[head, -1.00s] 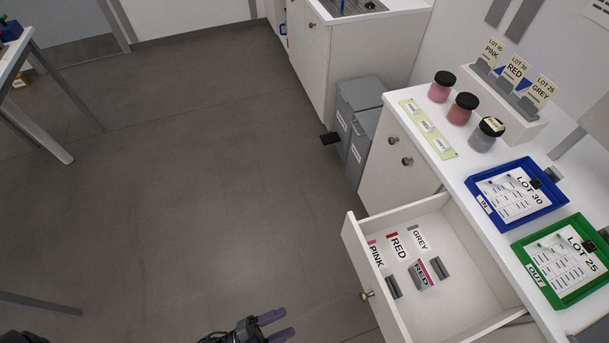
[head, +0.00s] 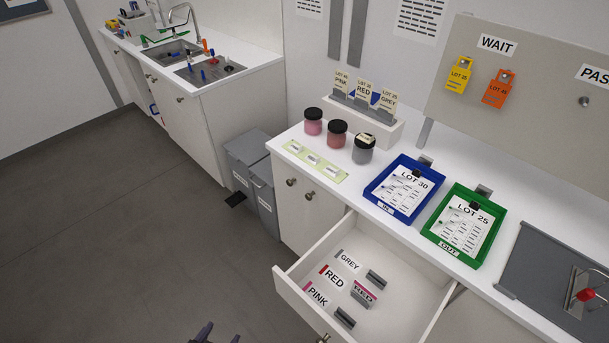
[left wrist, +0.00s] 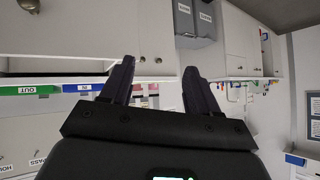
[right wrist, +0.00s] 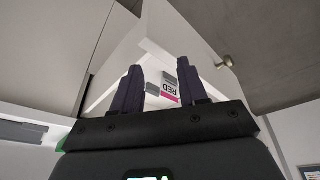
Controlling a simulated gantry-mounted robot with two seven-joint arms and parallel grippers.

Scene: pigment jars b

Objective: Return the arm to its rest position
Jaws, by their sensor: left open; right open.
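My left gripper (head: 218,334) shows only as fingertips at the bottom edge of the head view, low over the floor and left of the open drawer. In the left wrist view its two fingers (left wrist: 158,85) are apart with nothing between them. My right gripper is outside the head view. In the right wrist view its fingers (right wrist: 160,90) are apart and empty, and the drawer with a RED card (right wrist: 168,92) shows beyond them. Neither gripper touches anything that I can see.
The open drawer (head: 415,284) juts from the white counter and holds PINK, RED and GREY cards. Jars (head: 336,133), a blue tray (head: 372,197) and a green tray (head: 432,237) stand on the counter. Grey bins (head: 262,190) stand beside it. The floor at left is clear.

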